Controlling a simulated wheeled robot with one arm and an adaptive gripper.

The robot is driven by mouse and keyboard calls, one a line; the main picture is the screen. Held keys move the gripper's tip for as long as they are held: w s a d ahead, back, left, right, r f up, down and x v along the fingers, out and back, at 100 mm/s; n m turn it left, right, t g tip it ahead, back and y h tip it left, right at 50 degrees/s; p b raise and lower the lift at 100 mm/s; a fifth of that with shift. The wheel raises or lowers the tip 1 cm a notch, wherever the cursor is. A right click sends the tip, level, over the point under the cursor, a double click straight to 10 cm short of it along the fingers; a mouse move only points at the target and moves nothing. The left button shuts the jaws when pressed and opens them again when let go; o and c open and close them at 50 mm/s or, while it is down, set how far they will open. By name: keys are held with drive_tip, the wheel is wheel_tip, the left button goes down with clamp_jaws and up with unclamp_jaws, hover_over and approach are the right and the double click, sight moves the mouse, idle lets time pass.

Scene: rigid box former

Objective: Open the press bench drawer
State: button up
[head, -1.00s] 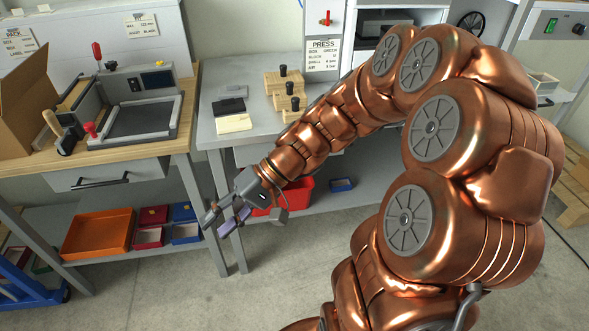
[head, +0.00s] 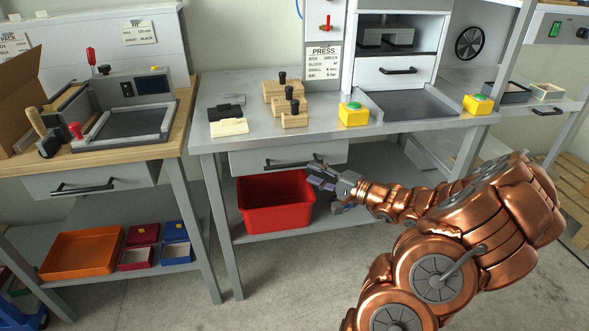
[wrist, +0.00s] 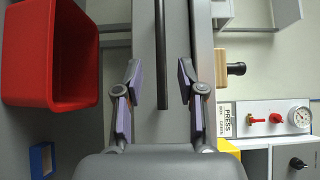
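The press bench drawer (head: 245,161) is a grey front under the bench top, and it looks closed. Its dark bar handle (head: 292,164) runs across the front. My gripper (head: 316,172) is at the right end of the handle in the head view. In the wrist view my gripper (wrist: 159,82) is open, with its two purple-padded fingers apart. The dark handle (wrist: 161,50) shows as an upright bar between the fingers, with a gap on each side. I cannot tell how much depth separates the fingertips from the handle. The drawer (wrist: 145,60) fills the middle behind it.
A red bin (head: 275,203) stands on the lower shelf just below the drawer. Wooden blocks (head: 282,92) and yellow button boxes (head: 353,114) sit on the press bench top. Another bench with its own drawer (head: 95,180) is at the left. The floor in front is clear.

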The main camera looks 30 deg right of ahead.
approach(278, 159)
drive_tip(key=shift+x, duration=2.2)
drive_tip(key=shift+a, duration=0.1)
clamp_jaws()
